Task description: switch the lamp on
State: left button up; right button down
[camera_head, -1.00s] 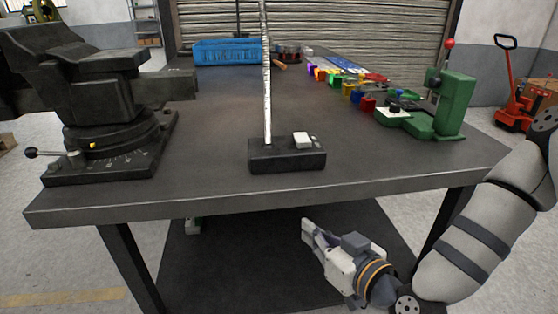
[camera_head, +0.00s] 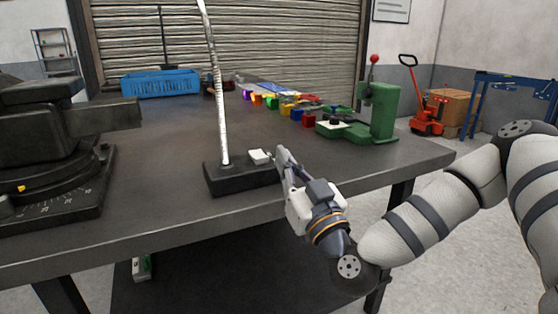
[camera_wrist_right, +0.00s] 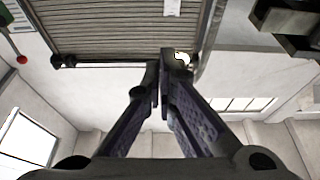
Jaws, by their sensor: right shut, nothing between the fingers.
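The lamp stands near the front edge of the workbench in the head view. Its black base (camera_head: 228,180) carries a thin whitish upright pole (camera_head: 217,95) whose top is out of frame. A white switch (camera_head: 259,156) sits on top of the base at its right end. My right gripper (camera_head: 281,152) is shut and empty, its fingertips just right of the switch. I cannot tell whether they touch the switch or the base. The shut fingers also show in the right wrist view (camera_wrist_right: 165,58). My left gripper is not in view.
A black vise (camera_head: 50,165) stands on the left of the workbench (camera_head: 160,150). A blue crate (camera_head: 160,84) is at the back. Several coloured blocks (camera_head: 285,109) and a green machine (camera_head: 380,112) are at the right. The bench middle is clear.

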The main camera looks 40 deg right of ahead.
aim_at(259, 155)
jog(key=w, duration=0.2)
jog(key=w+d, duration=0.1)
jog(key=w, duration=0.2)
jog(key=w+b, duration=0.1)
jog(key=w, duration=0.1)
jog(key=shift+w+d, duration=0.3)
jog(key=shift+d, duration=0.1)
jog(key=shift+f, duration=0.65)
jog(key=shift+f, duration=0.1)
